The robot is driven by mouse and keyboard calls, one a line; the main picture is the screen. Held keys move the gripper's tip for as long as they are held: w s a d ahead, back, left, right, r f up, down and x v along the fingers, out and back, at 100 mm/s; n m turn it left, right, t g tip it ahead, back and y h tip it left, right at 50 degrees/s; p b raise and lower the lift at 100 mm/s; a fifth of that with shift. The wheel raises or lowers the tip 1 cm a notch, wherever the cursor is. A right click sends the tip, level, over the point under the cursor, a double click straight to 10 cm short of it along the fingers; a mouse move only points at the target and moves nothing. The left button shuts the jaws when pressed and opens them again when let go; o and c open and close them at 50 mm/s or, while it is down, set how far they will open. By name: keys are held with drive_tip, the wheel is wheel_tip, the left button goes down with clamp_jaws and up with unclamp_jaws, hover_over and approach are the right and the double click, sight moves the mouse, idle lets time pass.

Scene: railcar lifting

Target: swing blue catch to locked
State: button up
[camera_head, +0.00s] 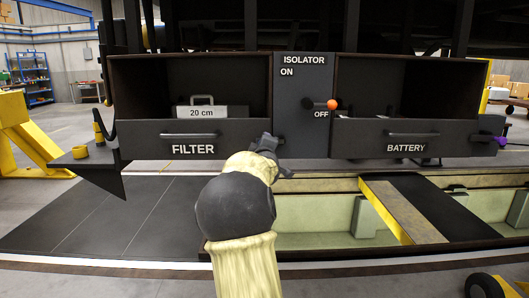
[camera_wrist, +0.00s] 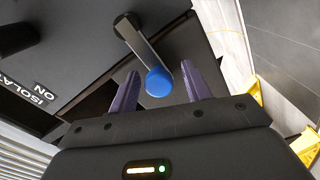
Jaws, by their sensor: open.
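The blue catch shows in the wrist view as a blue round knob (camera_wrist: 158,81) on the end of a flat grey lever (camera_wrist: 140,45), pivoted on a dark panel. My gripper (camera_wrist: 160,68) is open, with one finger on each side of the knob. I cannot tell whether either finger touches it. In the head view my gripper (camera_head: 272,146) is at the lower edge of the isolator panel (camera_head: 290,125), between the two drawers. There my gripper and arm hide the blue catch.
The FILTER drawer (camera_head: 225,149) and BATTERY drawer (camera_head: 440,148) flank the isolator panel. The isolator handle with its orange knob (camera_head: 333,104) points right, above my gripper. An open pit (camera_head: 320,220) lies below right.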

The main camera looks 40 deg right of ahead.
drive_tip(key=v, duration=1.7)
drive_tip(key=shift+s+a, duration=0.1)
